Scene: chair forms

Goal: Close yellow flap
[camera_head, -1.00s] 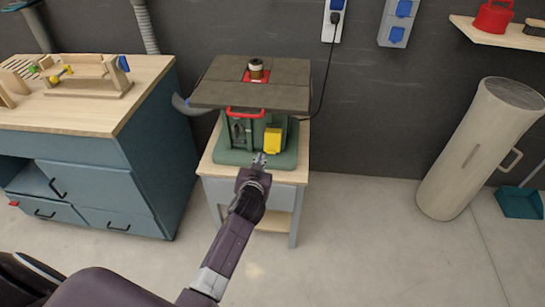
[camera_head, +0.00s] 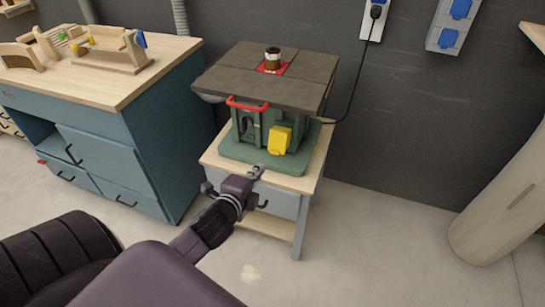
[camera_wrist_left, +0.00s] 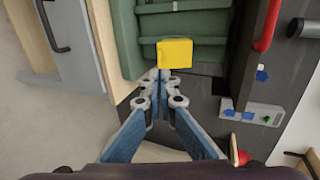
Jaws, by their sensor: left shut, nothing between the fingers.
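The yellow flap (camera_head: 280,139) is on the front of the green router-table machine (camera_head: 245,135), under its dark top. It stands out from the green body; how far it is swung open I cannot tell. In the left wrist view the flap (camera_wrist_left: 174,53) shows as a yellow square just beyond my fingertips. My left gripper (camera_head: 257,172) is shut and empty, in front of and below the flap, a little to its left. In the left wrist view the fingertips (camera_wrist_left: 161,76) meet close to the flap's edge; contact cannot be told. My right gripper is not in view.
The machine stands on a small wooden-topped stand (camera_head: 290,183). A red handle bar (camera_head: 247,104) runs along the front under the dark top (camera_head: 262,85). A blue workbench (camera_head: 150,130) stands to the left. A large pale cylinder (camera_head: 505,205) is at right. Open floor lies in front.

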